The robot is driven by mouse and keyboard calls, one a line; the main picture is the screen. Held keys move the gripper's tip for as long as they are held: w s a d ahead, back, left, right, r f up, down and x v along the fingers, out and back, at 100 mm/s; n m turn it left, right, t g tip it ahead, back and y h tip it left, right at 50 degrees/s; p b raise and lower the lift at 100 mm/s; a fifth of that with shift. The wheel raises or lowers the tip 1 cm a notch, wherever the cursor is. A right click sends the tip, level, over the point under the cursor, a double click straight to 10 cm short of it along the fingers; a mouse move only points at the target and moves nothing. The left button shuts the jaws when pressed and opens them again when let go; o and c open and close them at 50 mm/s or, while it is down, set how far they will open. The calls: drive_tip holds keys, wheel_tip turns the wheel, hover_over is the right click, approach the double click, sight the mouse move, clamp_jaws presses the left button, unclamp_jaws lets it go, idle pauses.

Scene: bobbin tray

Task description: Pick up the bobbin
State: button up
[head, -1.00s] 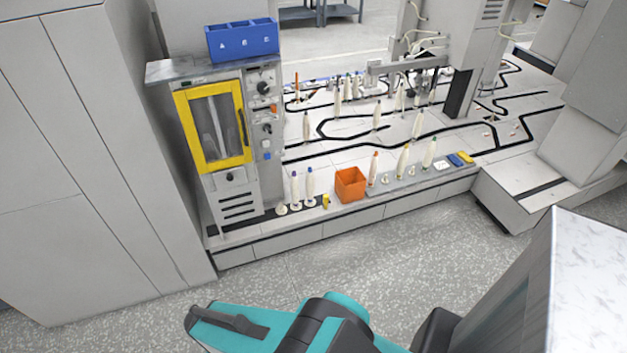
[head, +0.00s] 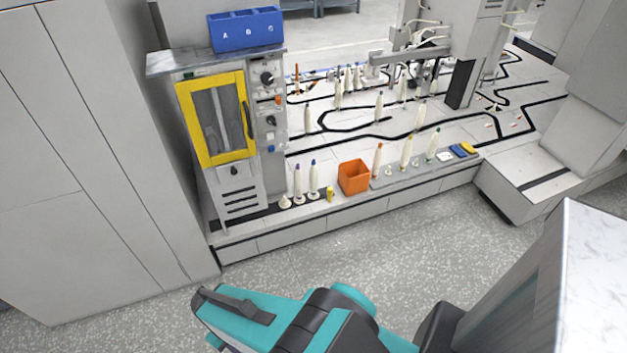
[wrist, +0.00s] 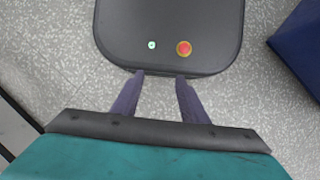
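Several slim white bobbins stand upright in the head view. Two with blue or purple tips (head: 298,183) stand left of the orange bin. An orange-tipped bobbin (head: 377,162), a yellow-tipped one (head: 406,153) and a green-tipped one (head: 433,146) stand on a grey strip right of it. More bobbins (head: 379,107) stand farther back on the white surface. I cannot tell which one the task means. My gripper (wrist: 160,76) shows in the wrist view with its two fingers apart and nothing between them. No bobbin shows in the wrist view.
An orange bin (head: 355,180) sits on the ledge. A cabinet with a yellow-framed door (head: 213,120) carries a blue lettered box (head: 246,31). A yellow piece (head: 330,194) stands near the bin. Grey floor (head: 300,260) lies clear before the ledge. A marble-topped block (head: 592,250) is at right.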

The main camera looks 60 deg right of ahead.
drive_tip(key=w+d+f+m+t+h+b, duration=0.1)
drive_tip(key=w+d+f+m+t+b, duration=0.2)
drive_tip(key=w+d, duration=0.5)
drive_tip(key=w+d+f+m+t+h+b, duration=0.1)
drive_tip(key=w+d+f+t+b, duration=0.1)
drive_tip(key=w+d+f+b, duration=0.45)
drive_tip(key=w+d+r+m+t+h+b, duration=0.1)
drive_tip(key=w+d+t+h+b, duration=0.25)
drive_tip(key=d, duration=0.75)
drive_tip(key=w+d+r+m+t+b, duration=0.15)
drive_tip(key=w+d+b, duration=0.25)
drive_tip(key=w+d, duration=0.5)
drive_tip(key=s+d+r+m+t+h+b, duration=0.1)
drive_tip(key=d+r+t+h+b, duration=0.2)
drive_tip(key=d, duration=0.8)
drive_tip(key=s+d+r+m+t+h+b, duration=0.15)
drive_tip(key=d+b, duration=0.35)
drive_tip(key=d, duration=0.5)
drive_tip(key=s+d+r+t+h+b, duration=0.1)
drive_tip(key=s+d+r+b, duration=0.3)
drive_tip(key=d, duration=0.3)
drive_tip(key=s+d+r+t+h+b, duration=0.1)
drive_tip(key=s+d+r+b, duration=0.3)
drive_tip(key=d, duration=0.4)
drive_tip(key=shift+r+n+t+h+b, duration=0.3)
drive_tip(key=shift+r+t+b, duration=0.05)
drive_tip(key=shift+r+t, duration=0.3)
drive_tip(key=shift+w, duration=0.1)
